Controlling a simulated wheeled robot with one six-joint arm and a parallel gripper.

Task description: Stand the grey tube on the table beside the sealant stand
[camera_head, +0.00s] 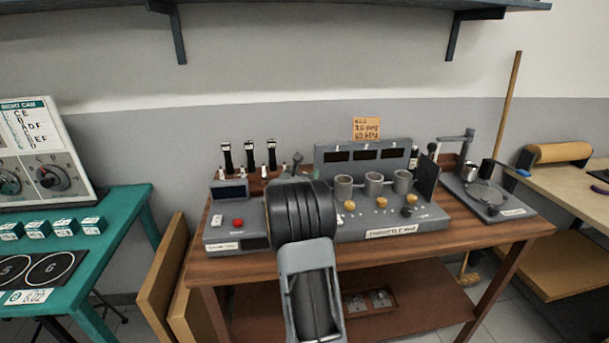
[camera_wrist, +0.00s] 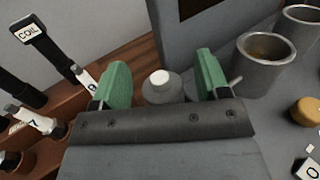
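In the wrist view, a grey round piece with a white cap (camera_wrist: 160,83), apparently the grey tube, stands between the green fingers of my gripper (camera_wrist: 161,66). Both fingers are apart, with a gap to the piece on each side. Its lower part is hidden behind the gripper body. I cannot tell which thing is the sealant stand.
A grey console with three metal cups (camera_head: 374,182) and yellow knobs is right of my arm; one cup (camera_wrist: 265,62) is close to the right finger. A wooden rack of coils (camera_head: 250,157) is on the left. A grey stand with a round plate (camera_head: 487,193) fills the right end.

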